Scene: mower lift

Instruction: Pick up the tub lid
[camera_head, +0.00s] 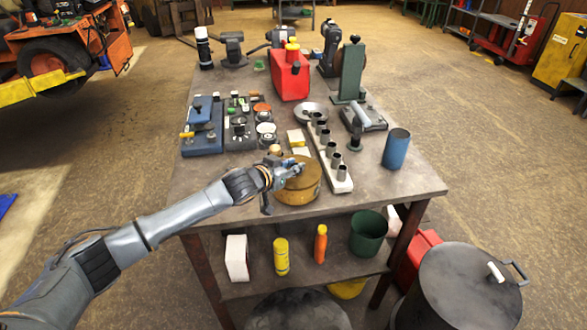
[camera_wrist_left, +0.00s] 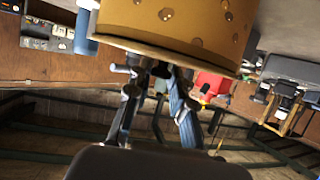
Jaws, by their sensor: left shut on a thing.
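A round ochre tub (camera_head: 301,189) stands on the near part of the workbench, its flat top being the tub lid (camera_head: 308,172). In the left wrist view the spotted ochre body (camera_wrist_left: 190,25) fills the upper middle, with a rim along its lower edge. My left gripper (camera_head: 282,172) comes in from the left at the tub's top and is shut on the lid. In the left wrist view its fingers (camera_wrist_left: 155,75) meet the rim; the exact contact is partly hidden. My right gripper does not show.
A white rack with grey cups (camera_head: 340,180) stands just right of the tub, and a blue can (camera_head: 396,149) farther right. Blue and dark trays (camera_head: 203,125) and a red canister (camera_head: 290,75) are behind. The shelf below holds bottles and a green bucket (camera_head: 369,233).

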